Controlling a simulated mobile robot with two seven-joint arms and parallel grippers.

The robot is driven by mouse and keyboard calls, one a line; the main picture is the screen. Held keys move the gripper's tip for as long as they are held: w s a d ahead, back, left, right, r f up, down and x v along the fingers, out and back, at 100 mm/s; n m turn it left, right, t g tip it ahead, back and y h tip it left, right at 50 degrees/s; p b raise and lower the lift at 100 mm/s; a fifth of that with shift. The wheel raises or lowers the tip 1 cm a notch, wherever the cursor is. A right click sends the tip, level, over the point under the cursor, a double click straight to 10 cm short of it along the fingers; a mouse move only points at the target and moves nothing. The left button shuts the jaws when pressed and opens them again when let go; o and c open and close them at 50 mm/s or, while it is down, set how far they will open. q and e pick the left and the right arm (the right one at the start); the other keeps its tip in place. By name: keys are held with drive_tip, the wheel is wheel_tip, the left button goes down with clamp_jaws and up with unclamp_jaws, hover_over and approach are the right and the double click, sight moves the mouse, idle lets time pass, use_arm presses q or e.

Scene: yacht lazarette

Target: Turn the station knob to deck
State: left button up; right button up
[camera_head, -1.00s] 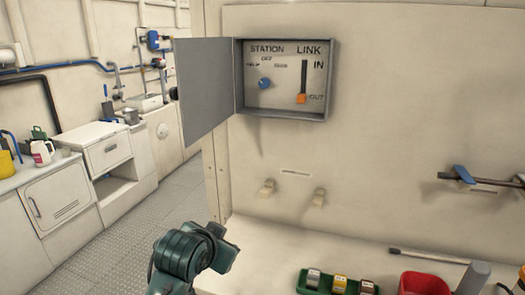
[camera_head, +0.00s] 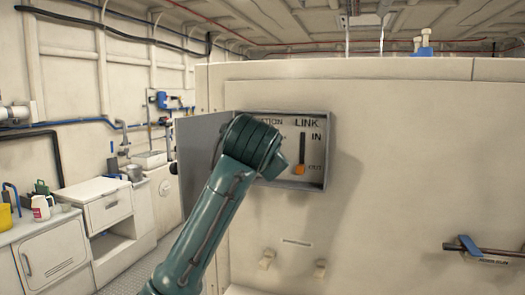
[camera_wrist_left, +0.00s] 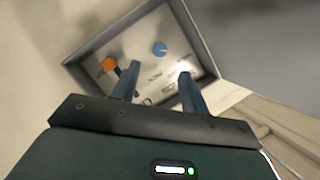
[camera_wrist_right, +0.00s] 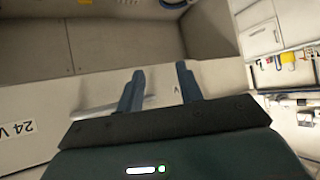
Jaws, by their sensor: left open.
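The blue station knob (camera_wrist_left: 159,48) shows in the left wrist view, inside the open panel box (camera_wrist_left: 208,66). In the head view the knob is hidden behind my left arm, as is part of the STATION label. The orange-tipped LINK lever (camera_head: 296,187) is at its lower end, by OUT; it also shows in the left wrist view (camera_wrist_left: 109,63). My left gripper (camera_wrist_left: 159,72) is open and empty, facing the box, with the knob beyond the gap between its fingers. My right gripper (camera_wrist_right: 160,70) is open and empty, away from the panel.
The grey panel door (camera_head: 192,145) stands open on the box's left. A blue-handled bar (camera_head: 470,247) is at the right. A counter with a drawer (camera_head: 106,212) stands at the left.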

use_arm(q)
drive_tip(key=p+x, duration=0.2)
drive_tip(key=x, duration=0.6)
drive_tip(key=shift+w, duration=0.15)
drive_tip(key=shift+c, duration=0.5)
clamp_jaws()
